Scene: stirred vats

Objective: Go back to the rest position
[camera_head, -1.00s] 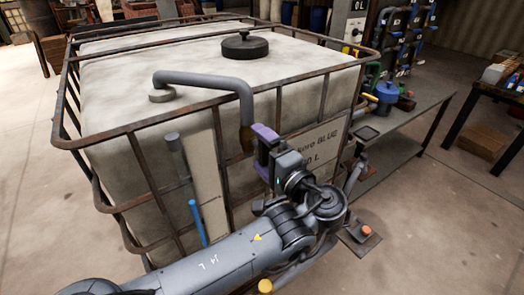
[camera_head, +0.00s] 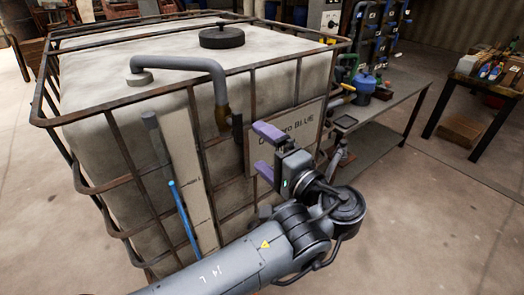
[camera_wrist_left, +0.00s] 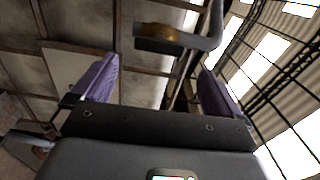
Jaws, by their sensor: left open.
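My left gripper (camera_head: 264,152) has two purple fingers, spread open and empty, in front of the caged tank's label side. It is to the right of and a little below the lower end of a grey bent pipe (camera_head: 180,64), with a clear gap. The pipe comes out of the tank's top and ends in a brass-coloured piece (camera_head: 222,117) with a black part beside it. In the left wrist view, the fingers of my left gripper (camera_wrist_left: 158,88) stand apart, and the brass piece (camera_wrist_left: 160,33) shows beyond them. My right gripper is not in view.
The white tank (camera_head: 110,130) has a rusty cage (camera_head: 90,110) and a black lid (camera_head: 222,37). A blue tube (camera_head: 184,215) stands at its front. Open floor lies at the lower right.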

